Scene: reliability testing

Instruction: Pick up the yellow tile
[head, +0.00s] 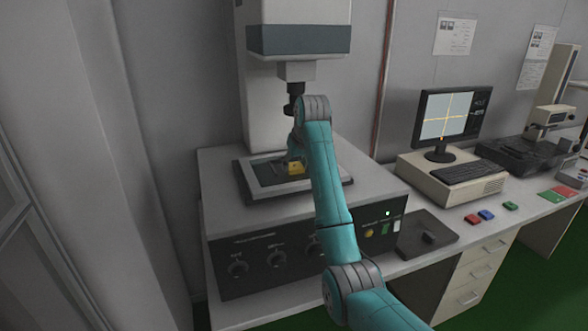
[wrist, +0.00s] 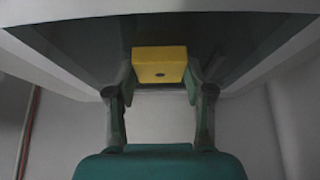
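The yellow tile (head: 295,169) lies on or just above the dark stage plate (head: 262,192) of the microscope-like machine. In the wrist view the yellow tile (wrist: 159,65) is between my two fingertips, its front face with a small dark mark toward the camera. My gripper (head: 293,153) is at the tile in the head view, partly hidden by my arm. In the wrist view my gripper (wrist: 158,76) has one finger close against each side of the tile. I cannot tell whether both fingers press on it.
The machine's column and head (head: 297,40) rise just behind and above the stage. A dark tray (head: 418,240) lies to the right on the bench. A monitor (head: 447,115), a keyboard (head: 463,172) and small red (head: 471,219), blue (head: 487,215) and green (head: 511,206) blocks are farther right.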

